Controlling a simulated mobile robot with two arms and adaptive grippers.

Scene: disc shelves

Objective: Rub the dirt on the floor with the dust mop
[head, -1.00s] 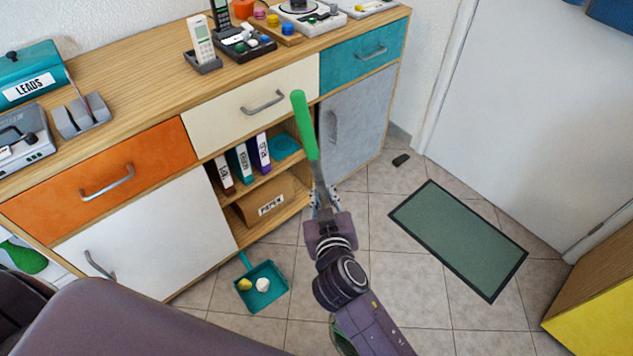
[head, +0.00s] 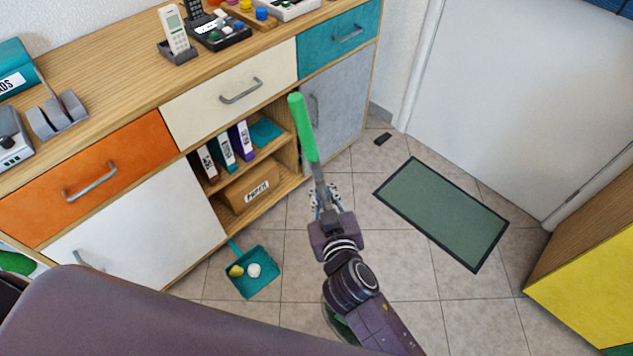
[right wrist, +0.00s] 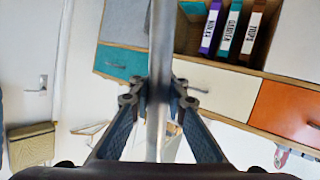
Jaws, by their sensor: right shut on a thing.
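The dust mop's green grip (head: 302,125) and grey shaft (head: 319,178) rise from my right gripper (head: 325,203), which is shut around the shaft. In the right wrist view the shaft (right wrist: 161,60) runs upright between the two fingers of the gripper (right wrist: 158,100). A green edge (head: 338,322) shows beside my right forearm near the floor; it may be the mop head, mostly hidden. I cannot make out the dirt on the floor. My left gripper is not in view.
A teal dustpan (head: 262,284) with a yellow and a white lump lies by the cabinet (head: 150,240). A green mat (head: 442,212) lies before the door (head: 520,110). A small black object (head: 383,138) lies near the wall. A yellow-sided unit (head: 590,290) stands at right. Tiles between are clear.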

